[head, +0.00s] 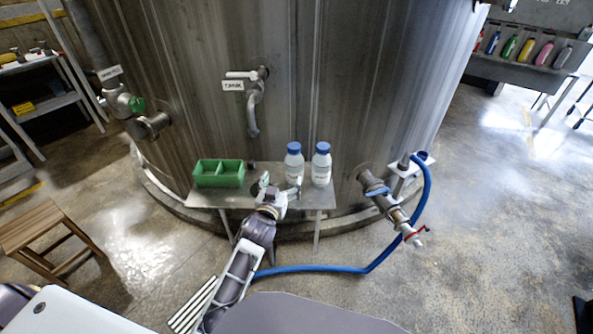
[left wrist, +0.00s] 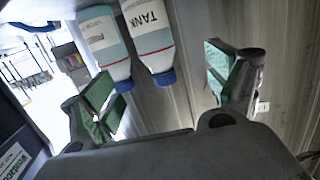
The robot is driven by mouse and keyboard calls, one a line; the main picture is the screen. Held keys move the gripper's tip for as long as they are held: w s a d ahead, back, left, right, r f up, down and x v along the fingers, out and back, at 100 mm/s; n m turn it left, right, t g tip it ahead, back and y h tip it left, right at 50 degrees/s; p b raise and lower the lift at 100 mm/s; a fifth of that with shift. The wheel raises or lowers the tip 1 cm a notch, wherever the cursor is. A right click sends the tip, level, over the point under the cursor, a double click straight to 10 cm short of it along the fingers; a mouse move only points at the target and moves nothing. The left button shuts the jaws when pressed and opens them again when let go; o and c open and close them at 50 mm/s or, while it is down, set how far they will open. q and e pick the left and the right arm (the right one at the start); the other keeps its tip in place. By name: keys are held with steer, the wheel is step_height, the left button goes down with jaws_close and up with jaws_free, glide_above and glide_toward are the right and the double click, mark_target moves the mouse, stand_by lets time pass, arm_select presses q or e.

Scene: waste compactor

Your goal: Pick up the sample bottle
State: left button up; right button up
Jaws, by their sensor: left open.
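Two white sample bottles with blue caps, a left one (head: 294,163) and a right one (head: 322,166), stand upright side by side on a small metal shelf (head: 228,198) against the big tank. My left gripper (head: 280,188) is open and empty at the shelf's front, just in front of the left bottle. One bottle (left wrist: 150,35) is labelled TANK; the other (left wrist: 104,45) has a label I cannot fully read. No finger visibly grips either bottle. My right gripper is not in view.
A green divided box (head: 218,173) sits on the shelf's left part. A tap (head: 253,105) hangs above. A valve (head: 385,200) and blue hose (head: 425,190) are right of the shelf. A wooden stool (head: 45,235) stands at left. The floor at right is clear.

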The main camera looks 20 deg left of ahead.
mark_target(290, 166)
arm_select(q)
steer(key=shift+d, duration=0.1)
steer(key=shift+w, duration=0.15)
steer(key=shift+w+f+b, duration=0.1)
steer(key=shift+w+f, duration=0.1)
steer(key=shift+w, duration=1)
steer(key=shift+w+f+b, duration=0.15)
steer(key=shift+w, duration=1)
steer(key=shift+w+f+b, duration=0.1)
steer(key=shift+w+f, duration=0.1)
steer(key=shift+w, duration=1)
steer(key=shift+w+a+f, duration=0.1)
steer(key=shift+w+a, duration=0.1)
steer(key=shift+w, duration=0.4)
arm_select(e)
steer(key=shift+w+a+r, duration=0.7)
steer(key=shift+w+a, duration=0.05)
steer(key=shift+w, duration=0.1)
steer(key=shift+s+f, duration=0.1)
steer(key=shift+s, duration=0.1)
arm_select(q)
steer(key=shift+w, duration=0.15)
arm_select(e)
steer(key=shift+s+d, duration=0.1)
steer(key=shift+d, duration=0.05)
